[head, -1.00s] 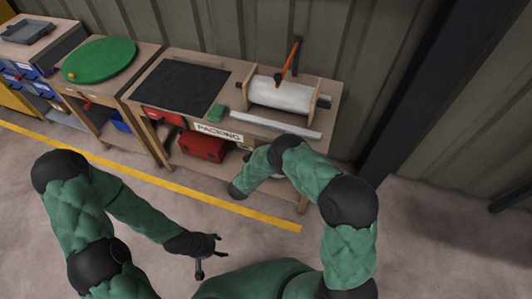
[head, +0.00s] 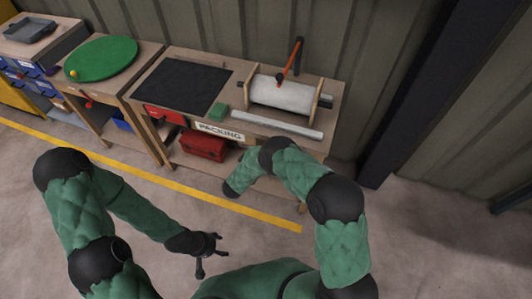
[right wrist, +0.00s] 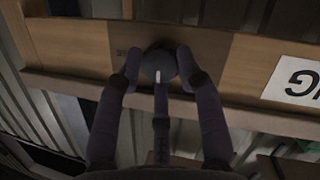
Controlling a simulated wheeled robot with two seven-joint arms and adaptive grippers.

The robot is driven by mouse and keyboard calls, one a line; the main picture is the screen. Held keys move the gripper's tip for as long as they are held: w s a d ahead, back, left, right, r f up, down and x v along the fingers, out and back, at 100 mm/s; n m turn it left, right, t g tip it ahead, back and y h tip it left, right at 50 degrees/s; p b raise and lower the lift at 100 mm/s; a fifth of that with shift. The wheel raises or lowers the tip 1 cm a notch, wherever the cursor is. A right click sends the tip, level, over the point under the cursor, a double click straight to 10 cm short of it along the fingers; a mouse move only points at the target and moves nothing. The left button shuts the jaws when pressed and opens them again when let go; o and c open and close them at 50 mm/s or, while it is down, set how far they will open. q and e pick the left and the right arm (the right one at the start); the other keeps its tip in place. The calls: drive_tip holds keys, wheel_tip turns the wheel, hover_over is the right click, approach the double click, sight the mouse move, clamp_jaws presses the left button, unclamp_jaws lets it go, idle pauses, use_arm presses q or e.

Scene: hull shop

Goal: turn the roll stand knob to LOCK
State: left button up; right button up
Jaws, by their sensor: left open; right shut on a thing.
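The roll stand (head: 318,100) is on the packing bench, holding a white roll (head: 285,93) with an orange arm (head: 289,70) over it. In the right wrist view a dark round knob (right wrist: 157,62) with a white pointer mark sits on the bench's wooden front; the pointer points down in that picture. My right gripper (right wrist: 158,66) is shut on the knob, one finger on each side. Small marks left of the knob are too dim to read. In the head view my right arm hides the knob and gripper. My left gripper (head: 207,249) is open and empty above the floor.
The packing bench (head: 245,62) bears a black mat (head: 182,85), a green block (head: 217,110) and a pale bar (head: 276,124). A red toolbox (head: 203,145) is on its lower shelf. A bench with a green disc (head: 100,58) stands left. The floor in front is clear.

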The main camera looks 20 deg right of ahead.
drive_tip(key=shift+w+a, duration=0.1)
drive_tip(key=o, duration=1.1)
drive_tip(key=v, duration=1.2)
